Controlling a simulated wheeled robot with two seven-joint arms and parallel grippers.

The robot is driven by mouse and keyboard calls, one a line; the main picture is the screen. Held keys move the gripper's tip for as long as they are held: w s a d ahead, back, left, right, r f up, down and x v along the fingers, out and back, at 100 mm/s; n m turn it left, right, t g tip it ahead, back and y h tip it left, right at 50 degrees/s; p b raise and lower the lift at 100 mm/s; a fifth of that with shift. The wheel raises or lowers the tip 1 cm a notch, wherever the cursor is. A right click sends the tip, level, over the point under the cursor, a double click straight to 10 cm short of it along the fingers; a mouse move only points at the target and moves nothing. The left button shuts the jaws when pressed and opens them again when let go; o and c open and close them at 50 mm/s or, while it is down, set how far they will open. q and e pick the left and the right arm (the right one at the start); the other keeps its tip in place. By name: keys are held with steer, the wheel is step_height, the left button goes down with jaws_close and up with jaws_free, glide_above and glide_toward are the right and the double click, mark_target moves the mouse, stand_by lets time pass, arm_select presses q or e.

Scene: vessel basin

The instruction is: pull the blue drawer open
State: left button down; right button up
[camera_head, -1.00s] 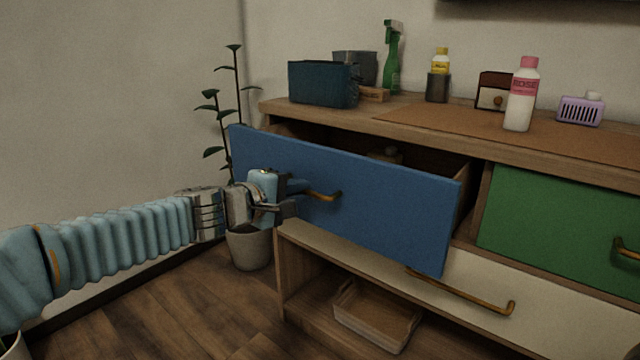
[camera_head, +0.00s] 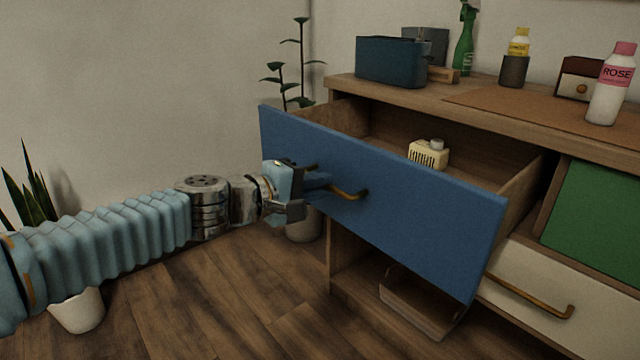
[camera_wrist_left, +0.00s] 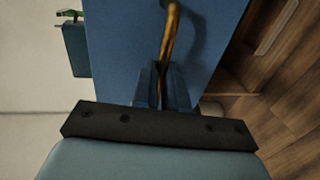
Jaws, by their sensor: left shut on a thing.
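The blue drawer (camera_head: 400,205) stands well out from the wooden cabinet, and its inside shows from above. A small cream slotted box (camera_head: 428,154) sits inside it. The drawer's brass handle (camera_head: 350,193) is on its front. My left gripper (camera_head: 322,183) is at the handle, its fingers shut around the bar. In the left wrist view the handle (camera_wrist_left: 170,40) runs down between the two fingers (camera_wrist_left: 161,88), in front of the blue front (camera_wrist_left: 120,50). The part of the handle between the fingers is hidden. My right gripper is not in view.
A green drawer front (camera_head: 596,212) and a cream drawer front (camera_head: 525,290) are to the right. A clear tray (camera_head: 425,305) lies on the low shelf. Potted plants stand behind the arm and at left (camera_head: 78,310). Bottles and a dark blue box (camera_head: 388,62) stand on top. The floor in front is clear.

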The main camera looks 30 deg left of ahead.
arm_select(q)
steer(key=c, duration=1.2)
jaws_free()
steer(key=shift+o, duration=0.2)
steer(key=p+v, duration=0.3)
steer(key=v, duration=1)
steer(key=shift+s, duration=0.4)
steer(key=shift+w+a, duration=0.1)
